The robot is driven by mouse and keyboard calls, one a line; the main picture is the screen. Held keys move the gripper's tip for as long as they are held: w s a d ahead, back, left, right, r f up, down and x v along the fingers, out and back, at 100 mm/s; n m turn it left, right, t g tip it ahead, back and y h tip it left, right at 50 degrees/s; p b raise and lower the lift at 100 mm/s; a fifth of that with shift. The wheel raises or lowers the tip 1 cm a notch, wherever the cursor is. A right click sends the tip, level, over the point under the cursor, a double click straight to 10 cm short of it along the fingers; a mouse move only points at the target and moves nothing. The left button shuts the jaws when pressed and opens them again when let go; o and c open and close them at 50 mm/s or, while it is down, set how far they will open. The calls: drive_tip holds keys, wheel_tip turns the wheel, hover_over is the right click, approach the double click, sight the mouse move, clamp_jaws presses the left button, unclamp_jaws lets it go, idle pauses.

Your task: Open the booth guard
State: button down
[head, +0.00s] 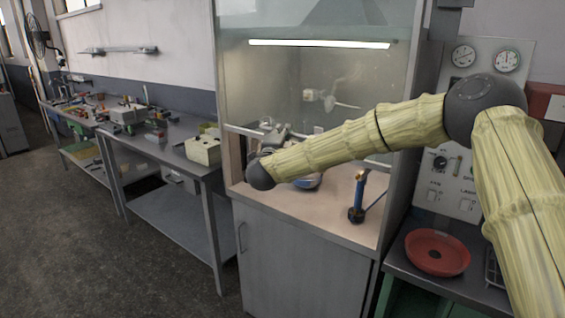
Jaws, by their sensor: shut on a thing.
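The booth guard (345,120) is a clear pane across the front of the grey booth, with a pale rail (375,164) along its lower edge. The rail stands partway up the booth opening, with a gap between it and the booth floor (325,212). My gripper (272,130) is at the left part of this rail, beyond my dark wrist joint. It is shut on the guard's rail; its fingertips are small and partly hidden by my arm. My sleeved arm crosses in front of the pane and hides the rail's middle.
Inside the booth are a blue torch-like tool (358,192) on a stand and a partly hidden blue item (307,182). A grey workbench (165,145) with a pale box (204,152) stands left. A red dish (437,250) sits on the right bench. Floor at left is clear.

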approach(286, 79)
drive_tip(key=x, duration=0.5)
drive_tip(key=shift+r, duration=0.1)
drive_tip(key=shift+d, duration=0.1)
drive_tip(key=c, duration=1.5)
unclamp_jaws()
drive_tip(key=v, duration=1.1)
drive_tip(key=shift+s, duration=0.35)
